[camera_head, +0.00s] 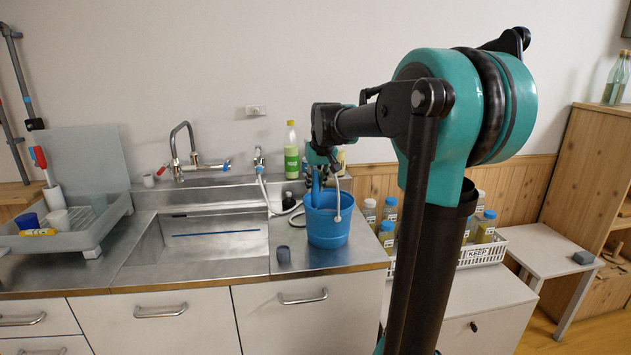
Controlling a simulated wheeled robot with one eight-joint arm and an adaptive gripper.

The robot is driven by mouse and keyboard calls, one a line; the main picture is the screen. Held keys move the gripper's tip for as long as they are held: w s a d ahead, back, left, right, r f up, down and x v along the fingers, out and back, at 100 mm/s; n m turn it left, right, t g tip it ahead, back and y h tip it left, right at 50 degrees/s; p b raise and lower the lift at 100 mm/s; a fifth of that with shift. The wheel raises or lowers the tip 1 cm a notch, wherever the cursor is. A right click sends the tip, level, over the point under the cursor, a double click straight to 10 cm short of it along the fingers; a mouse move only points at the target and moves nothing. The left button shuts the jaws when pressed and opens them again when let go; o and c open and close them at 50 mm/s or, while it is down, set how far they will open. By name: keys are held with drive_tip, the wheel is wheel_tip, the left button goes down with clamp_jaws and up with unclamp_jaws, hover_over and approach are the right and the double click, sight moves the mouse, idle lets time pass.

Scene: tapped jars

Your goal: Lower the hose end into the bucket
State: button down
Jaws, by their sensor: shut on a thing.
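The blue bucket (328,230) stands upright on the steel counter, right of the sink. My gripper (322,174) is just above the bucket's mouth, pointing down, and is shut on the hose. The pale hose (264,190) runs down from the small wall tap (259,160) and lies in a loop behind the bucket. A pale length of it shows at the gripper's right and hangs down in front of the bucket's rim. A blue upright piece shows at the gripper's left; I cannot tell what it is. The fingertips and the bucket's inside are largely hidden.
The sink (200,250) is further left. Jars (387,234) and a white basket (484,252) stand right, partly behind my arm.

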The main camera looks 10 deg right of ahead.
sight(316, 203)
drive_tip(key=shift+f, duration=1.9)
drive_tip(key=shift+s+f, duration=0.25)
drive_tip(key=shift+f, duration=0.55)
drive_tip(key=shift+s+f, duration=0.2)
drive_tip(key=shift+f, duration=0.55)
drive_tip(key=shift+w+a+f, duration=0.1)
drive_tip(key=c, duration=1.3)
unclamp_jaws()
drive_tip(key=shift+f, duration=0.1)
drive_tip(key=shift+o, duration=0.4)
drive_tip(key=shift+w+f, duration=0.1)
drive_tip(key=shift+w, duration=0.15)
